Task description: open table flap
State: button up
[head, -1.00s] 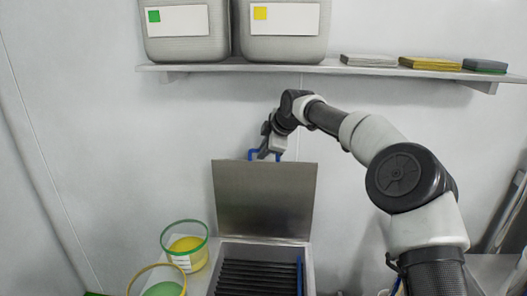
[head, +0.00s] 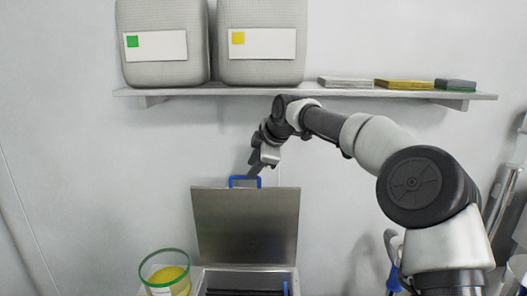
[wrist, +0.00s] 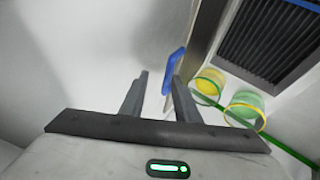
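The table flap (head: 245,225) is a grey metal panel standing raised, tilted slightly back, behind the table opening (head: 246,281). A blue handle (head: 245,180) is on its top edge. My gripper (head: 254,170) is just above the handle. In the wrist view my gripper (wrist: 160,78) has its two fingers apart with nothing between them. The blue handle (wrist: 172,72) shows beside the right finger and is partly hidden by it. I cannot tell whether they touch. The dark slatted inside of the opening shows in the wrist view (wrist: 270,38).
A green-rimmed tub (head: 165,254) with yellow contents stands left of the opening. The wrist view also shows a yellow-rimmed tub (wrist: 246,107). A wall shelf (head: 300,91) above my arm holds two large containers (head: 262,65) and several flat blocks (head: 404,85).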

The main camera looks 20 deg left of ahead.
jog(key=b+v, duration=0.1)
jog(key=v, duration=1)
jog(key=shift+s+a+r, duration=0.15)
jog(key=shift+s+r, duration=0.1)
jog(key=shift+c, duration=0.2)
